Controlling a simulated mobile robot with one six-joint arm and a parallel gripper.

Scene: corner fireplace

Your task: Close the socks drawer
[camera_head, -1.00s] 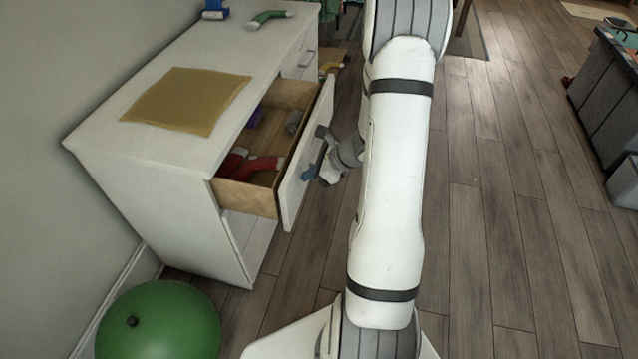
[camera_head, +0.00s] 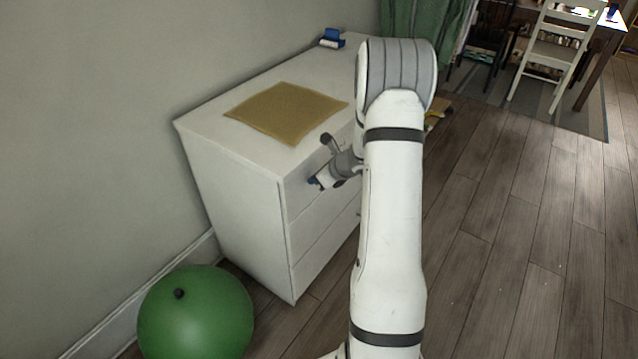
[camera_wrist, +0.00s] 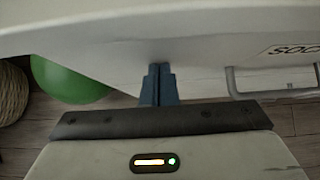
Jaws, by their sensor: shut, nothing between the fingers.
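The socks drawer is the top drawer of the white dresser (camera_head: 240,190). Its front (camera_head: 298,198) looks flush with the dresser, and the inside is out of sight. In the wrist view the white drawer front (camera_wrist: 200,48) carries a partly cut-off label reading "SOC", with a metal handle (camera_wrist: 275,95) at the right. My gripper (camera_head: 314,183) is at the upper part of the drawer front. Its blue fingers (camera_wrist: 159,74) are shut together, empty, with tips at or very near the front. Whether they touch it, I cannot tell. My arm hides the far part of the front.
A tan mat (camera_head: 286,112) and a blue object (camera_head: 332,38) lie on the dresser top. A green ball (camera_head: 195,312) is on the floor at the dresser's near end. Wooden floor (camera_head: 500,240) is open to the right. A white chair (camera_head: 555,50) stands farther back.

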